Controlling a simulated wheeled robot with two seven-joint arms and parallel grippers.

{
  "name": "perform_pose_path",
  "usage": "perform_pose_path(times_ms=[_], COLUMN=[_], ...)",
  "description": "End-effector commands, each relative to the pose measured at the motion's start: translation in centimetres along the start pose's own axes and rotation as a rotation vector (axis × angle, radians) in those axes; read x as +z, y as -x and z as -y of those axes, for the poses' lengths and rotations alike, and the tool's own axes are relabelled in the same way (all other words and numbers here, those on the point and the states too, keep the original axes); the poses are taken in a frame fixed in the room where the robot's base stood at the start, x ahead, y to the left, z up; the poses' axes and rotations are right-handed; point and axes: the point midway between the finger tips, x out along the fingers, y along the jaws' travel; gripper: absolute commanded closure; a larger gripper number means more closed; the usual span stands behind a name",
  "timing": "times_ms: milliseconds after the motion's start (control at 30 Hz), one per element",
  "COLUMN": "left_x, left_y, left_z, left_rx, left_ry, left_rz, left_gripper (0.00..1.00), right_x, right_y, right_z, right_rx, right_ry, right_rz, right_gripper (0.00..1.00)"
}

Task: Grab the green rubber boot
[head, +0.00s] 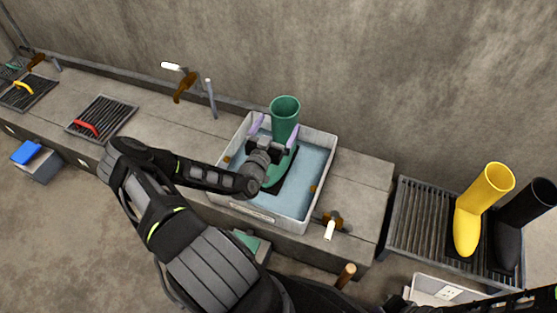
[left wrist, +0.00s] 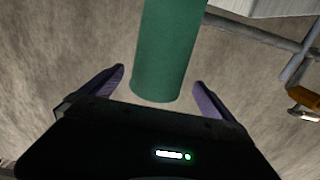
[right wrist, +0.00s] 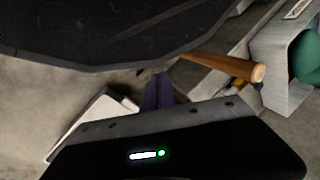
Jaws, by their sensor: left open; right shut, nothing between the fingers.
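The green rubber boot (head: 285,112) stands upright in the water-filled grey basin (head: 318,190), its open top above the back rim. Its foot is partly hidden by my left arm. My left gripper (head: 277,131) is open at the boot's shaft, one purple finger on each side in the head view. In the left wrist view the boot's green shaft (left wrist: 168,50) lies between and beyond the two open fingers, with gaps on both sides. My right gripper (right wrist: 157,92) is shut and empty, low near a wooden handle.
A yellow boot (head: 467,232) and a black boot (head: 508,240) stand on a slatted rack (head: 418,215) at the right. A wooden handle (right wrist: 225,67) is close to my right gripper. Taps and a red brush (head: 87,128) are along the counter. A wall rises behind the basin.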

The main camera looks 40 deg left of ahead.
Motion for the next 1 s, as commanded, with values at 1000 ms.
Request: perform_pose_path(times_ms=[1000], left_x=[0.1], left_y=[-4.5], left_z=[-0.2], left_rx=[0.001], left_ry=[0.001], left_rz=[0.001], left_gripper=[0.04], right_x=[-0.4], right_y=[-1.2], right_z=[-0.8], right_rx=[0.005], right_ry=[-0.006], right_rz=[-0.01], right_gripper=[1.0])
